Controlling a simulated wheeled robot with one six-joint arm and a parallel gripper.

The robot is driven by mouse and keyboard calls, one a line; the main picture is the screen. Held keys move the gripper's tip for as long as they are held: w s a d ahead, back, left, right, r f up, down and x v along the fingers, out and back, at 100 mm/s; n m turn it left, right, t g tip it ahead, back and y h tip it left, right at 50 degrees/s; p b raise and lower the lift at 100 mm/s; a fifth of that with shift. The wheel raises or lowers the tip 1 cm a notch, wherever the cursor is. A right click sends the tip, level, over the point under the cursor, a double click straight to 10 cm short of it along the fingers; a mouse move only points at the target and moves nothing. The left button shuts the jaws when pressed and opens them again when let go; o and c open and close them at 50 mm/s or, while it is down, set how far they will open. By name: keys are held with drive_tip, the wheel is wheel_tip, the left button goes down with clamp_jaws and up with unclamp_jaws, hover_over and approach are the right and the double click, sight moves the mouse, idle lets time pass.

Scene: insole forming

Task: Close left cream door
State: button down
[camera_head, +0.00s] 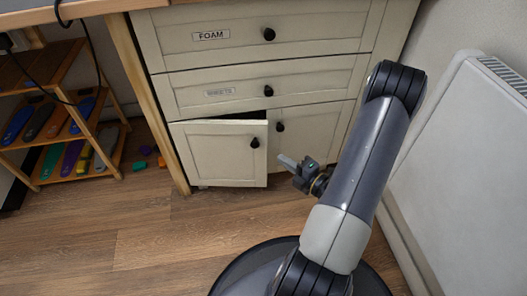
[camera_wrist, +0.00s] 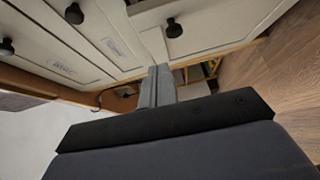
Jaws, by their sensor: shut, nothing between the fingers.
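The left cream door (camera_head: 222,154) stands partly open at the bottom left of the cabinet, with a dark gap along its top edge. Its round black knob (camera_head: 255,142) is near its right edge. My gripper (camera_head: 287,161) is shut and empty, just right of the door's free edge and in front of the right door (camera_head: 305,124). In the head view the fingers point left toward the door, apart from it. In the wrist view, the shut fingers (camera_wrist: 157,87) reach toward a cream panel with a black knob (camera_wrist: 173,28). Whether they touch it cannot be told there.
Above the doors are two shut drawers, labelled FOAM (camera_head: 211,36) and, less readably, a second one (camera_head: 220,92). A wooden rack with colored insoles (camera_head: 62,118) stands at left. A white radiator (camera_head: 470,150) is at right. Open floor (camera_head: 110,235) lies front left.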

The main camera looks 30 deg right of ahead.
drive_tip(key=t, duration=0.1)
drive_tip(key=b, duration=0.2)
approach(258, 129)
drive_tip(key=w+a, duration=0.2)
drive_tip(key=a, duration=0.2)
drive_tip(key=w, duration=0.1)
drive_tip(key=d+b, duration=0.1)
drive_tip(key=w, duration=0.1)
drive_tip(key=shift+w+d+f, duration=0.15)
drive_tip(key=shift+w+d, duration=0.1)
drive_tip(key=shift+w, duration=0.1)
drive_tip(key=shift+w+d+b, duration=0.25)
drive_tip(key=shift+w+b, duration=0.05)
drive_tip(key=shift+w, duration=0.15)
